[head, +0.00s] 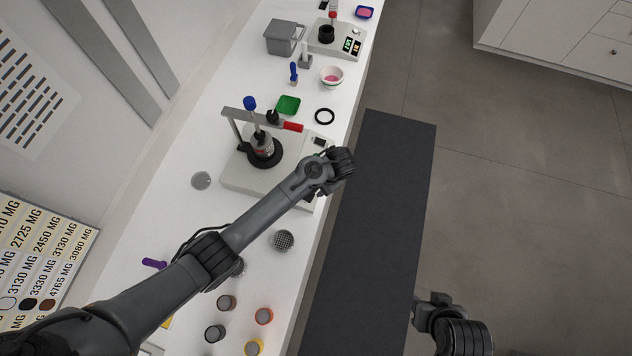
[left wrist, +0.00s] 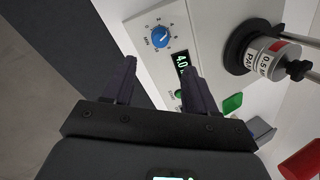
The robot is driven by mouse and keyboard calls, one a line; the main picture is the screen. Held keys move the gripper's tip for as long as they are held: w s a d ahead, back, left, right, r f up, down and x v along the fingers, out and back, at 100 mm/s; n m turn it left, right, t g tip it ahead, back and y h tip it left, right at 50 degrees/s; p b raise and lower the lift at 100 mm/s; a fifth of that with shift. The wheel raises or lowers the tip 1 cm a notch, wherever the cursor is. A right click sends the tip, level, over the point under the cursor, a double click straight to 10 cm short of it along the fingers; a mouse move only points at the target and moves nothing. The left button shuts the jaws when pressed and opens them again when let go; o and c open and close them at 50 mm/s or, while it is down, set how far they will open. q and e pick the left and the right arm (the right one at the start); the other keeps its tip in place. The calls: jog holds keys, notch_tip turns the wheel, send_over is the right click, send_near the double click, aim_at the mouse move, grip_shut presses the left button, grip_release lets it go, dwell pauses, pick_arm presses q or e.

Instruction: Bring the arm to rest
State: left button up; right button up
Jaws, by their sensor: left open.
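My left arm reaches in from the lower left across the white bench in the head view. Its gripper (head: 341,164) is over the front edge of a stirrer with a clamp stand (head: 240,172). In the left wrist view my left gripper (left wrist: 158,62) is open, with nothing between its two dark fingers. Beyond the fingers is the stirrer's front panel, with a blue knob (left wrist: 160,37) and a lit green display (left wrist: 183,62).
A labelled jar (left wrist: 264,61) sits in a black ring on the stirrer. Several pigment jars, one with an orange rim (head: 264,316), stand near the bench front.

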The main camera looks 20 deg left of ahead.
pick_arm(q)
jog(key=shift+r, duration=0.15)
dwell(0.3)
jog(key=s+n+h, duration=0.1)
jog(key=s+h, duration=0.2)
jog(key=s, duration=0.8)
jog(key=s+a+r+n+t, duration=0.1)
jog(key=s+a+r, duration=0.3)
jog(key=s, duration=0.3)
jog(key=s+a+r+n+t+h, duration=0.1)
jog(key=s+a+r+n+t, duration=0.1)
jog(key=s+a+r, duration=0.3)
notch_tip(320, 180, up, 2)
jog(key=shift+s+a+r, duration=0.1)
jog(key=shift+s+a, duration=0.15)
jog(key=shift+s, duration=0.8)
